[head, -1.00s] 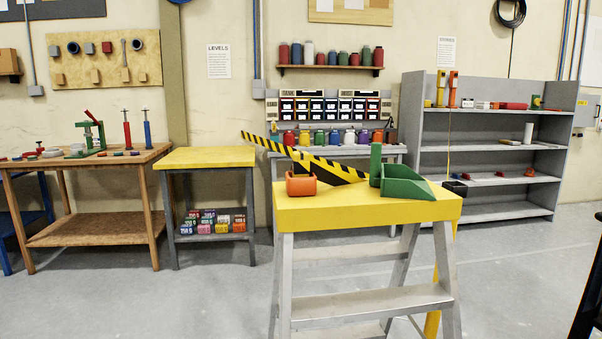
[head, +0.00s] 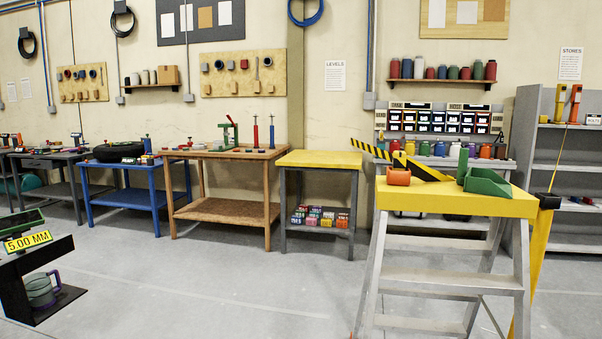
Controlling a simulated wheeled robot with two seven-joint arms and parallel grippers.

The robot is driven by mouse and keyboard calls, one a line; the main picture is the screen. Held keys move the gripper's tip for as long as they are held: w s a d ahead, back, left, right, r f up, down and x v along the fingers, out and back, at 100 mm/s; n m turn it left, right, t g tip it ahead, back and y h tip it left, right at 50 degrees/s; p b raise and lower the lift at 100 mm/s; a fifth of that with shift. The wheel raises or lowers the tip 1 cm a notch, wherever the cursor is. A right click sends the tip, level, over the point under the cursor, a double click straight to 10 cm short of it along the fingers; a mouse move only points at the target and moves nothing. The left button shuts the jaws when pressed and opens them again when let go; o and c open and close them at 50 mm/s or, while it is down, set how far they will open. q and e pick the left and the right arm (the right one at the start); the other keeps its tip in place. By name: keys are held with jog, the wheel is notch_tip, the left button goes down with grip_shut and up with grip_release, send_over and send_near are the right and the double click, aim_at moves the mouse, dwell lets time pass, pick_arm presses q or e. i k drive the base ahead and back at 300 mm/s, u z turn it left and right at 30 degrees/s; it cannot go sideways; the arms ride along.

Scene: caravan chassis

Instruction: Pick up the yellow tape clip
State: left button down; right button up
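I cannot single out a yellow tape clip with certainty. Neither of my grippers shows in the head view.
A green scoop-like tray (head: 489,184) sits on the stool. A yellow-topped table (head: 319,159), a wooden bench (head: 228,154) and a blue table (head: 127,163) line the wall. A black stand with a yellow "5.00 MM" label (head: 27,241) is at lower left. The floor between is clear.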

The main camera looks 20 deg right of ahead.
aim_at(399, 159)
jog(key=u, duration=1.25)
jog(key=i, duration=0.4)
jog(key=z, duration=0.75)
jog(key=i, duration=2.45)
jog(key=z, duration=0.9)
